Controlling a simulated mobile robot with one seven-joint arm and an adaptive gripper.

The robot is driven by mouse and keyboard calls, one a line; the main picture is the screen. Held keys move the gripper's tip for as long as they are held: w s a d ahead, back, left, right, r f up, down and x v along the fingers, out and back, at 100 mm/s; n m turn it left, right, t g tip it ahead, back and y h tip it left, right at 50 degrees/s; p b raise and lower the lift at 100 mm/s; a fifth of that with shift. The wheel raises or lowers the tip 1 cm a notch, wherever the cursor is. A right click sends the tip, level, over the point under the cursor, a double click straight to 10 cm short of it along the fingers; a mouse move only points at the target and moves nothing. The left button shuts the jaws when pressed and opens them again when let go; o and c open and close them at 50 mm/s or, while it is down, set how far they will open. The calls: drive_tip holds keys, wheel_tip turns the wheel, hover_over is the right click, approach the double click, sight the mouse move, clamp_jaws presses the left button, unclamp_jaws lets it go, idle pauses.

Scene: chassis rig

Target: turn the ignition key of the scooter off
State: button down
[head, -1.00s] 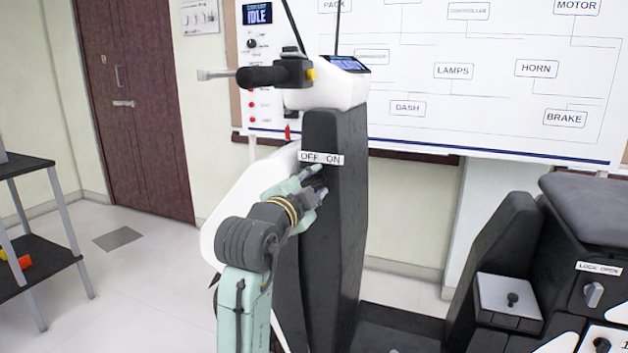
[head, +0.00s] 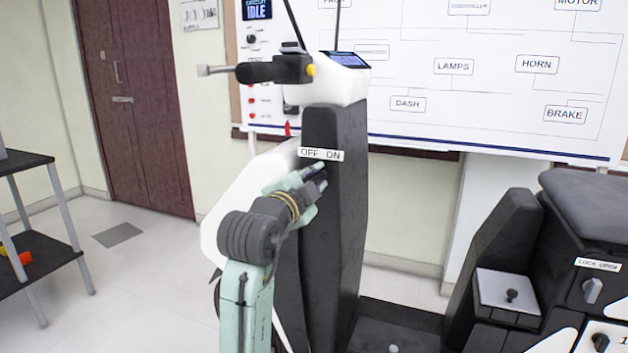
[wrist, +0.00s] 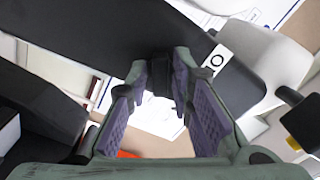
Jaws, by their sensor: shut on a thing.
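The scooter's dark front column (head: 335,240) stands in the middle of the head view, with an OFF ON label plate (head: 321,154) on it. My gripper (head: 318,180) is at the column just below the plate. In the wrist view, its purple-padded fingers (wrist: 165,85) are closed in on the dark ignition key (wrist: 158,78), which shows only in part between the tips. The label plate also shows there (wrist: 216,61), only partly. My fingers hide the key in the head view, so I cannot read its angle against OFF and ON.
The handlebar grip (head: 258,72) and a small display (head: 345,60) are above my gripper. The seat (head: 595,205) and a LOCK OPEN knob (head: 593,290) are at right. A wiring board (head: 480,95) hangs behind; a dark shelf (head: 25,250) stands at left.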

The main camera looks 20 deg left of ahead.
drive_tip(key=n+p, duration=0.2)
drive_tip(key=n, duration=0.3)
drive_tip(key=shift+r+n, duration=0.15)
drive_tip(key=shift+n, duration=0.25)
drive_tip(key=n+p, duration=0.3)
drive_tip(key=n, duration=0.3)
idle(0.5)
drive_tip(key=c, duration=1.6)
unclamp_jaws()
drive_tip(key=shift+c, duration=0.2)
drive_tip(key=s, duration=1.2)
drive_tip(key=shift+a, duration=0.25)
